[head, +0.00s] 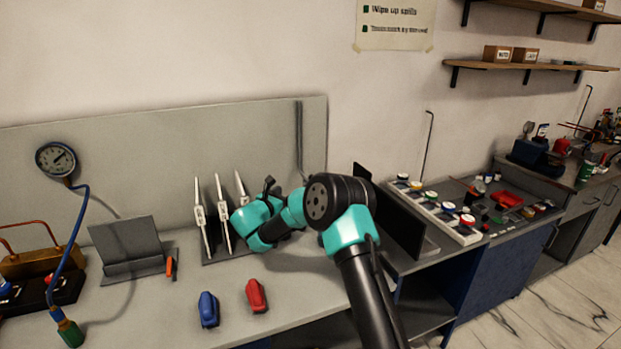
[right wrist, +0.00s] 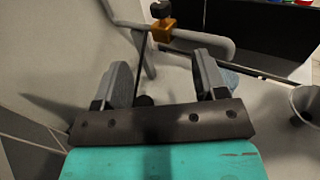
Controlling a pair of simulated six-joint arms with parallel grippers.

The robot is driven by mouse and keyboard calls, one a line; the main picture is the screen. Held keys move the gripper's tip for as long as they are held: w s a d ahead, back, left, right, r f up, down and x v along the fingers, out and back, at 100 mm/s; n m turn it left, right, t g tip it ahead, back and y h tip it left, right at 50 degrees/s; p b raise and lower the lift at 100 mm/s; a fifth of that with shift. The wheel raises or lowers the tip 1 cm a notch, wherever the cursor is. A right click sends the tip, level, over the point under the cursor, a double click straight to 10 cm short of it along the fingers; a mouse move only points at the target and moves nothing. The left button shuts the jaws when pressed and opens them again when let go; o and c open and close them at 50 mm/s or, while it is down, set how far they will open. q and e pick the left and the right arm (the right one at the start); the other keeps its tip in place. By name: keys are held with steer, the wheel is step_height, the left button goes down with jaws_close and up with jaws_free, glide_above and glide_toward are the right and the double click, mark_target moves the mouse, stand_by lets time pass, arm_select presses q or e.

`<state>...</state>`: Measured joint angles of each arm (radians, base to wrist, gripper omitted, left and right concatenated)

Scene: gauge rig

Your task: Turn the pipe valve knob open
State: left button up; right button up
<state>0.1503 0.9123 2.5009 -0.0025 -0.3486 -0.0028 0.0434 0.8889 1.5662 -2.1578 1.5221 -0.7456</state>
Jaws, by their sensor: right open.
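In the right wrist view a grey pipe (right wrist: 205,38) runs across the top, with a brass-coloured valve body (right wrist: 160,28) on it. A black valve knob (right wrist: 160,9) sits on top of the body, near the upper edge. My right gripper (right wrist: 160,68) is open and empty; its two grey fingers stand apart, short of the valve and below it in the picture. In the head view my right arm's teal and black links cover the pipe area, and I cannot make out the valve or fingers clearly there. My left gripper is not in view.
White calipers (head: 222,214) stand on a rack left of my right wrist. A blue object (head: 208,309) and a red one (head: 257,295) lie on the bench front. A dial gauge (head: 56,160) with a blue hose is at left. A black panel (head: 401,222) stands at right.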

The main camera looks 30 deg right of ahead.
steer(key=shift+d, duration=0.15)
steer(key=x, duration=1.7)
steer(key=shift+w+d, duration=0.1)
steer(key=c, duration=0.9)
